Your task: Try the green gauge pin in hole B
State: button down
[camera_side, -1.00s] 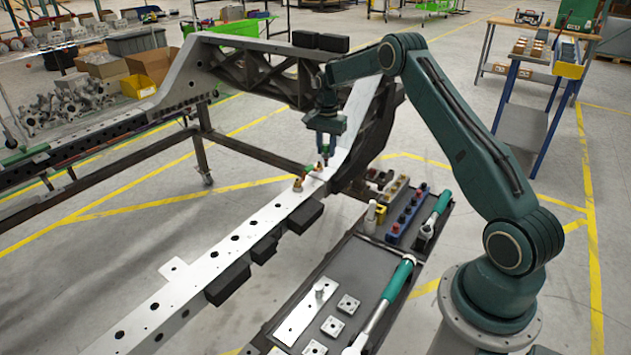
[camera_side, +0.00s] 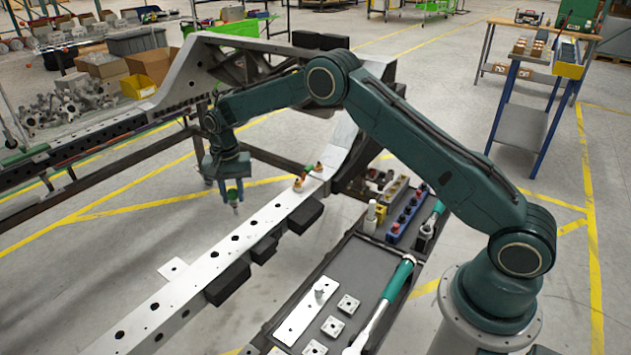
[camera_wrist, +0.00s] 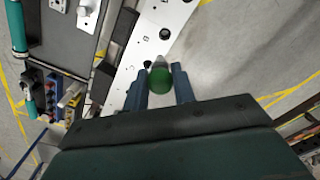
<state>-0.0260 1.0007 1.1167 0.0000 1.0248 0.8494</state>
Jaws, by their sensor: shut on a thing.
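My gripper (camera_side: 232,190) is shut on the green gauge pin (camera_wrist: 160,80), whose green body and grey tip show between the two fingers in the wrist view. In the side view only a small pale tip shows below the fingers. The light metal chassis rail (camera_side: 200,279) runs diagonally through the side view with a row of dark holes. The pin is above or just beyond its far edge there, apart from the metal. In the wrist view the rail (camera_wrist: 150,48) lies just ahead of the pin tip, with a dark hole (camera_wrist: 165,34) near it. I cannot read which hole is B.
Brass-and-green fittings (camera_side: 308,176) stand on the rail to the gripper's right. Black blocks (camera_side: 228,282) hang along its near side. A dark tray (camera_side: 345,262) holds a wrench (camera_side: 394,285), small plates and a blue rack (camera_side: 405,217). The floor left of the rail is clear.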

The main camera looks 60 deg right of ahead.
jog(key=shift+a, duration=1)
jog(key=shift+f, duration=0.2)
jog(key=shift+f, duration=2.75)
jog(key=shift+f, duration=1.3)
jog(key=c, duration=1.1)
grip_release()
jog(key=shift+r, duration=0.15)
jog(key=shift+r, duration=4.4)
